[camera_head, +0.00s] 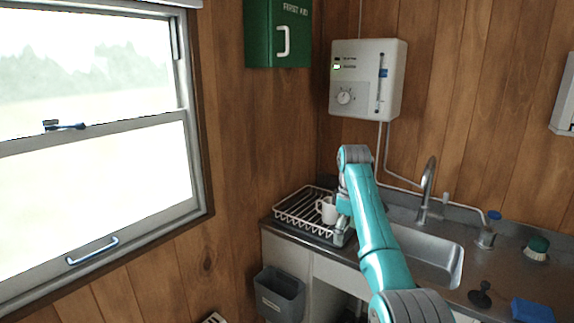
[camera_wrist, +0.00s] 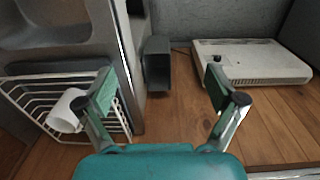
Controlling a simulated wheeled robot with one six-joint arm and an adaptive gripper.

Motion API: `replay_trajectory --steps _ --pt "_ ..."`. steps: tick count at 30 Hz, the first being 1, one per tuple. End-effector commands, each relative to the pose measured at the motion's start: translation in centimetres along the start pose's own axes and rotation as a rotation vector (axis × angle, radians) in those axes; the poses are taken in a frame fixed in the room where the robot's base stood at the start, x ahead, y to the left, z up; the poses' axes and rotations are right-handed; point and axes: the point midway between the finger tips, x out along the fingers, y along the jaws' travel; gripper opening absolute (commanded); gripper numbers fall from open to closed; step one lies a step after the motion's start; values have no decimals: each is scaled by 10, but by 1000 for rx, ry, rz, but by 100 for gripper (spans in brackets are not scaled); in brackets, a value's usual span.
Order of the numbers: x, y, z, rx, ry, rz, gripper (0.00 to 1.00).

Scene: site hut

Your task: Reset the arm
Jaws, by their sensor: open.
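My teal arm reaches over the counter to the dish rack's right end in the head view. In the wrist view my gripper (camera_wrist: 162,92) is open, its two fingers wide apart with nothing between them. In the head view its fingers are mostly hidden by my arm. In the wrist view the mug (camera_wrist: 66,111) is left of the left finger, and that finger overlaps the rack (camera_wrist: 28,96) in the picture.
The sink (camera_head: 436,262) with its tap (camera_head: 428,180) is right of my arm. A blue sponge (camera_head: 532,311) and a green-topped brush (camera_head: 537,246) are farther right. A water heater (camera_head: 369,78) hangs above. A grey bin (camera_head: 279,295) hangs on the counter's side.

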Motion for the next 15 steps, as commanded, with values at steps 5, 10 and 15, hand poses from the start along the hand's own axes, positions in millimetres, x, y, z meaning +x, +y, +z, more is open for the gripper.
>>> replay_trajectory --steps 5,10,15 --pt "29 0 0 16 14 18 94" --pt "66 0 1 40 34 42 94" --pt "120 -5 5 74 65 76 94"
